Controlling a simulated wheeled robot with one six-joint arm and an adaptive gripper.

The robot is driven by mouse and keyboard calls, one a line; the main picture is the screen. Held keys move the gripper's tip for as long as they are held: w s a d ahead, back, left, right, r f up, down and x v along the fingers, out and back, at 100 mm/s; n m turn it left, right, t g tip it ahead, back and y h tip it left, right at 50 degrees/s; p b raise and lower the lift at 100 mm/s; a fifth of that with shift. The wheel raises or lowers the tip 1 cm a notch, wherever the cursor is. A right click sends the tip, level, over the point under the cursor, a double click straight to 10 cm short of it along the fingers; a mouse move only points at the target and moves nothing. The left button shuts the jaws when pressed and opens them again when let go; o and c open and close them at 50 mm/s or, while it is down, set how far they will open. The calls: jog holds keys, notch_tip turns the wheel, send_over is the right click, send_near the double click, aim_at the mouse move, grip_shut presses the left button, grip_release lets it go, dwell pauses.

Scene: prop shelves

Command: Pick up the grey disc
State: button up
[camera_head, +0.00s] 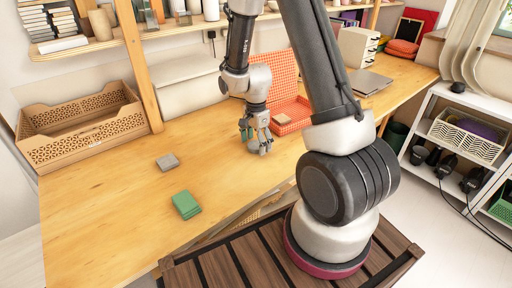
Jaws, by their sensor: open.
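I cannot make out a clearly round grey disc in this view. A small grey item (167,161) lies flat on the wooden table, left of my gripper, and looks more angular than round. My gripper (261,149) points down, low over the table near its middle, in front of the red checked box. It is open. Its fingers and wrist cover the patch of table beneath them, so I cannot tell whether a grey thing is between them.
A green block (186,204) lies near the table's front edge. A red checked open box (288,107) stands behind my gripper, with a small tan block (282,119) at it. The table (110,210) is clear at front left.

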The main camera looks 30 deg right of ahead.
jog(key=shift+c, duration=0.4)
jog(key=c, duration=1.1)
